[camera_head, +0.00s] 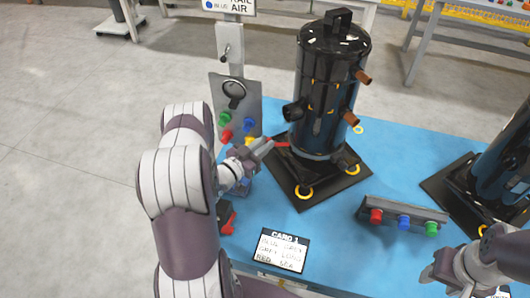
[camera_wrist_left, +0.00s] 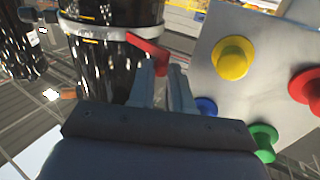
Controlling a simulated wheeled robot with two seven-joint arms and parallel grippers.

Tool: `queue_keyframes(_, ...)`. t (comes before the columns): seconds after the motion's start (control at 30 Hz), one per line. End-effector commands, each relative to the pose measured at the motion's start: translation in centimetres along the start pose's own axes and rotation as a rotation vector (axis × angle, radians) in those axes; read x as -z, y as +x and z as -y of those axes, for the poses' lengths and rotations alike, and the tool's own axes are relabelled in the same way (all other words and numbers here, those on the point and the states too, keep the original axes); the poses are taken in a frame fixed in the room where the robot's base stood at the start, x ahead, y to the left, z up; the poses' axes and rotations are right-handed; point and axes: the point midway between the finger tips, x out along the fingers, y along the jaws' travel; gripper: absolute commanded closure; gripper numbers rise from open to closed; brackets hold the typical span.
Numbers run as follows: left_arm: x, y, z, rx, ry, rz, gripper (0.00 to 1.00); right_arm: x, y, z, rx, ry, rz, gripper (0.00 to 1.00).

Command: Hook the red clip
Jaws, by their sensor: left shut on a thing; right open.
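The red clip (camera_head: 280,144) shows as a small red strip at the lower left side of the black compressor (camera_head: 325,85). In the left wrist view the red clip (camera_wrist_left: 148,46) runs from beside the compressor's grey band (camera_wrist_left: 100,30) down to between my fingertips. My left gripper (camera_head: 264,147) is shut on the red clip, and its fingers also show in the left wrist view (camera_wrist_left: 167,80). The fingers hide part of the clip, and I cannot tell whether it is hooked to the band. My right gripper (camera_head: 430,276) is open and empty near the front right.
A grey panel (camera_head: 220,92) with green, red, blue and yellow knobs stands left of the compressor, close to my left gripper. A block (camera_head: 385,207) with three coloured knobs and a card (camera_head: 281,250) lie on the blue surface (camera_head: 335,225). Another black compressor (camera_head: 505,160) stands right.

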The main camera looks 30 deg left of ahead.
Motion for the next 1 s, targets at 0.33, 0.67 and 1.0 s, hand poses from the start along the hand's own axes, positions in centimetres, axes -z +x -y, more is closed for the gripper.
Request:
queue_keyframes(0.33,-0.2,1.0,1.2,-0.190,0.004,-0.007,1.00,-0.3,2.5,0.0,0.000,0.000,0.000,0.52)
queue_keyframes(0.67,-0.1,1.3,1.4,-0.254,0.000,-0.008,1.00,-0.3,3.0,0.0,0.000,0.000,0.000,0.52)
queue_keyframes(1.0,0.0,1.3,1.4,-0.257,-0.001,-0.008,1.00,-0.3,3.0,0.0,0.000,0.000,0.000,0.52)
